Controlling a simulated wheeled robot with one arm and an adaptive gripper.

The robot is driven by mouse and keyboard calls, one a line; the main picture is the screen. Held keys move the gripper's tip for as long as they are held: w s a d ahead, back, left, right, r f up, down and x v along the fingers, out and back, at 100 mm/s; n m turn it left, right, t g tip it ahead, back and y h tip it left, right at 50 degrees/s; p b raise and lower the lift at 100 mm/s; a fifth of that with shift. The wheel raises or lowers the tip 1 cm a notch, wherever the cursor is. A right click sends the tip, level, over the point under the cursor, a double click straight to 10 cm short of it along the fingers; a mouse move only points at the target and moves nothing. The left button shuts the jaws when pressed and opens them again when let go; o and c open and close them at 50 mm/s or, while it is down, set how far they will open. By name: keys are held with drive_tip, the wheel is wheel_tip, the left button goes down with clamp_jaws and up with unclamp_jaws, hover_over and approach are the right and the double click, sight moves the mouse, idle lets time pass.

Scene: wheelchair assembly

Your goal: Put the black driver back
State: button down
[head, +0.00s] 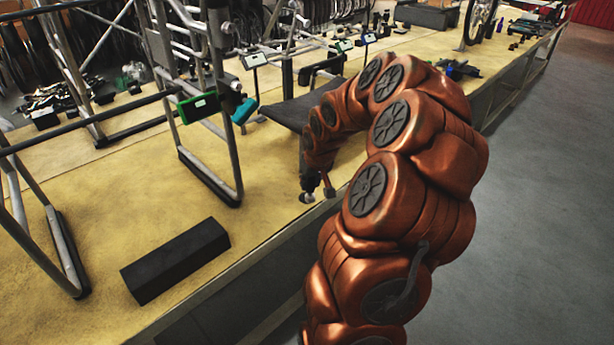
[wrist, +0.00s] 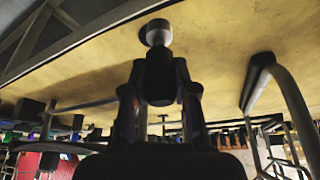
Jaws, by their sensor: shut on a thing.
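My gripper (head: 308,182) is over the near edge of the yellow-topped bench, pointing down. In the wrist view my gripper (wrist: 159,92) is shut on the black driver (wrist: 160,72), with one finger on each side of its dark body. A silver neck and pale rounded end stick out past the fingertips, close to the bench top. I cannot tell whether that end touches the bench. In the head view the driver's pale end (head: 307,198) shows small below my gripper; the rest of the driver is mostly hidden.
A long black block (head: 176,260) lies on the bench (head: 120,225) to the left of my gripper. A metal tube frame (head: 215,180) stands behind it, with a green-and-black device (head: 198,107) and a teal tool (head: 243,110). A dark seat panel (head: 295,110) lies behind my arm.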

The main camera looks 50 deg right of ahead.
drive_tip(key=shift+w+d+f+p, duration=0.1)
drive_tip(key=shift+w+d+p, duration=0.15)
drive_tip(key=shift+w+d, duration=0.4)
drive_tip(key=shift+w+d+p, duration=0.2)
drive_tip(key=shift+w+d, duration=0.15)
drive_tip(key=shift+w, duration=0.5)
drive_tip(key=shift+w+d+f+p, duration=0.1)
drive_tip(key=shift+w+d+p, duration=0.15)
drive_tip(key=shift+w+d, duration=0.4)
drive_tip(key=shift+a+f+p, duration=0.15)
drive_tip(key=shift+f+p, duration=0.15)
drive_tip(key=shift+f, duration=1.25)
drive_tip(key=c, duration=0.9)
unclamp_jaws()
drive_tip(key=shift+f+p, duration=0.1)
drive_tip(key=shift+p, duration=0.25)
